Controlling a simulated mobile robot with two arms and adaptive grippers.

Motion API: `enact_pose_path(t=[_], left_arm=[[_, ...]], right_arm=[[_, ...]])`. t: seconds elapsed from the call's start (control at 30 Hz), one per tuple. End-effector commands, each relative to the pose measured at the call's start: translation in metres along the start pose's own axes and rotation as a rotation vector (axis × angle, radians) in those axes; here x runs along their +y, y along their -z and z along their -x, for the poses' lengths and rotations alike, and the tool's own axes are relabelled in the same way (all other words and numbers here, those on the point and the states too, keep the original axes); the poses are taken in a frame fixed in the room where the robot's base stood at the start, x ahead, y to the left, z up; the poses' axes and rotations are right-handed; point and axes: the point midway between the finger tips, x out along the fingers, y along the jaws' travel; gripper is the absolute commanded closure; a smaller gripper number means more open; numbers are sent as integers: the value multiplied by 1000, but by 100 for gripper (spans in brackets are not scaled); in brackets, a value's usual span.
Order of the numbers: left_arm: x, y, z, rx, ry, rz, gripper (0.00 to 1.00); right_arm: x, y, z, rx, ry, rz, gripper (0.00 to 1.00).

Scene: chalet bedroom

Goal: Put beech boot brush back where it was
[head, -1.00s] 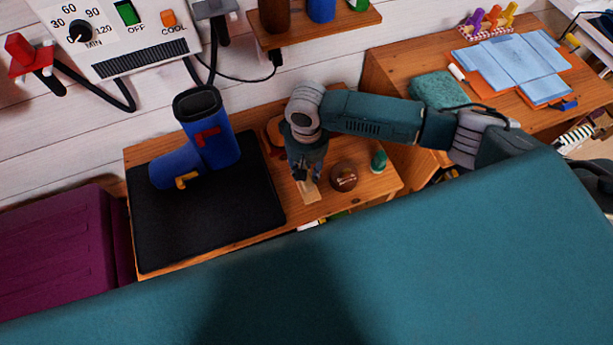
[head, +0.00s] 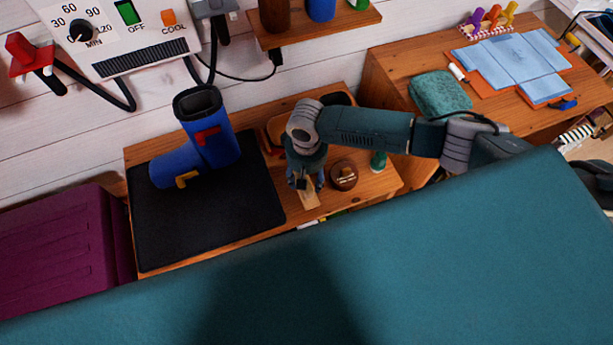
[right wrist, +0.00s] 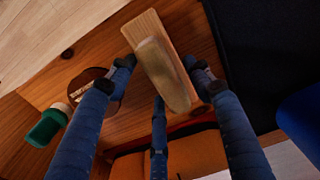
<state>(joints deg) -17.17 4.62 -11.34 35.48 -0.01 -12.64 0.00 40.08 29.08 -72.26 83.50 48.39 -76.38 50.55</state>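The beech boot brush (head: 308,199), a pale wooden block, is at the front of the wooden bench, left of a round brown tin (head: 344,175). My right gripper (head: 305,183) points down over it. In the right wrist view the brush (right wrist: 166,72) lies between the fingertips of my right gripper (right wrist: 162,66), which close in on both its sides. I cannot tell whether the brush touches the bench top. My left gripper is not in view.
A black mat (head: 205,225) with a blue boot (head: 208,140) on it lies left of the brush. A green bottle (head: 378,161) stands right of the tin. An orange-rimmed tray (head: 274,130) sits behind my gripper. A teal surface (head: 420,250) fills the front.

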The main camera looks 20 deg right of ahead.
Motion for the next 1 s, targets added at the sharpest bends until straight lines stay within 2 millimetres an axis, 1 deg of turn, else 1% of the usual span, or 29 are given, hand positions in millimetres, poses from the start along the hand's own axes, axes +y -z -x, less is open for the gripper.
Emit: enact_pose_path(t=[0.23, 0.37, 0.47, 0.6, 0.8, 0.9, 1.0], left_arm=[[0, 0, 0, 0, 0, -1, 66], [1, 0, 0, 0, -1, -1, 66], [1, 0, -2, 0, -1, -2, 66], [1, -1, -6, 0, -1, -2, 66], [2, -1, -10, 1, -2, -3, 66], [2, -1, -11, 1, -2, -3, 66], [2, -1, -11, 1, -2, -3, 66]], right_arm=[[0, 0, 2, 1, 0, 0, 49], [0, 0, 11, 1, 1, 1, 49], [0, 1, 29, 3, 2, 2, 49], [0, 1, 60, 4, 2, 1, 49], [0, 1, 99, 4, 2, 1, 49], [-1, 1, 112, 1, 2, 0, 49], [0, 0, 120, 1, 0, 0, 49]])
